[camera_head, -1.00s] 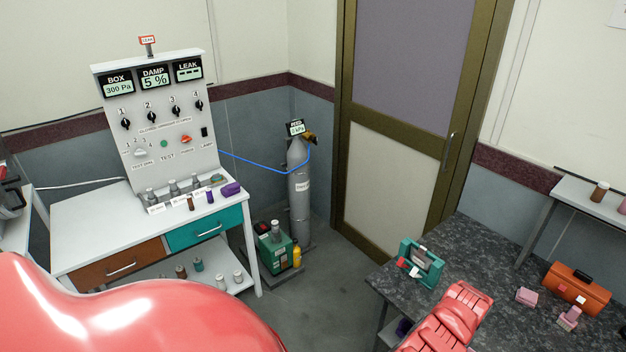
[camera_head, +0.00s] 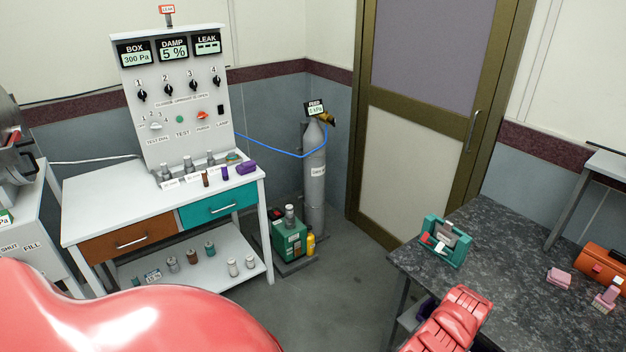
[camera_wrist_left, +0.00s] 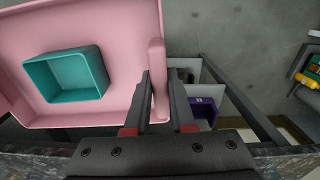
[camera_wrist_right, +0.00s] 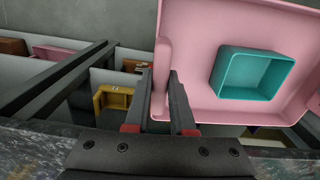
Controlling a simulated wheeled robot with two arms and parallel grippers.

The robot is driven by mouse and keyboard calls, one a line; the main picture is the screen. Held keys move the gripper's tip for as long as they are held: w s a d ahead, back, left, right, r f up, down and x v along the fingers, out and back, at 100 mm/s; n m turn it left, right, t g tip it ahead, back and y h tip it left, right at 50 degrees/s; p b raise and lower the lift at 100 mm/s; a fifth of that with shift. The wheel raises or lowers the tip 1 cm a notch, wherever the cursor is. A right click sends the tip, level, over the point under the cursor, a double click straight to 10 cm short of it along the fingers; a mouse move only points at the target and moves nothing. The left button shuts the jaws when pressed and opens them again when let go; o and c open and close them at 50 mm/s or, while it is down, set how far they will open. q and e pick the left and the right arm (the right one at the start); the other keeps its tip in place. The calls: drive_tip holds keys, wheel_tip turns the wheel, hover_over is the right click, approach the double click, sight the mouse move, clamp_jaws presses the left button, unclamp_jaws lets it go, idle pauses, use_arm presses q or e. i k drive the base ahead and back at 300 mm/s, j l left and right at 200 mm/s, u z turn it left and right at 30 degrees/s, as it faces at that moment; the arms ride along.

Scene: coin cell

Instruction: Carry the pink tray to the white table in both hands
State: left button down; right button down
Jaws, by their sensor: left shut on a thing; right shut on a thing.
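The pink tray (camera_wrist_left: 120,20) shows in the left wrist view with a teal open box (camera_wrist_left: 67,78) inside it. My left gripper (camera_wrist_left: 160,85) is shut on the raised grip at one edge of the tray. In the right wrist view the tray (camera_wrist_right: 200,30) also holds the teal box (camera_wrist_right: 252,75), and my right gripper (camera_wrist_right: 160,82) is shut on the grip at the opposite edge. The tray and both grippers are out of the head view. A white table (camera_head: 105,212) with an orange-brown and a teal drawer stands at the left in the head view.
A control panel (camera_head: 180,90), small bottles and a purple item (camera_head: 245,168) occupy the table's back; its front left is bare. A gas cylinder (camera_head: 313,185) and green unit (camera_head: 289,240) stand right of it. A dark speckled counter (camera_head: 490,260) is at the right. Grey floor lies between.

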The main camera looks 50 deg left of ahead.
sight(119, 207)
drive_tip(key=u, duration=2.95)
drive_tip(key=l+u, duration=0.1)
drive_tip(key=u, duration=0.35)
drive_tip(key=i+l+u, duration=0.1)
drive_tip(key=u, duration=0.35)
drive_tip(key=l+u, duration=0.15)
drive_tip(key=u, duration=0.25)
drive_tip(key=i+l, duration=0.1)
drive_tip(key=l, duration=0.45)
drive_tip(key=i+l, duration=0.1)
drive_tip(key=l, duration=0.5)
drive_tip(key=i+l, duration=0.1)
drive_tip(key=l, duration=0.45)
drive_tip(key=i+l, duration=0.1)
drive_tip(key=l, duration=0.5)
drive_tip(key=i+j+u, duration=0.05)
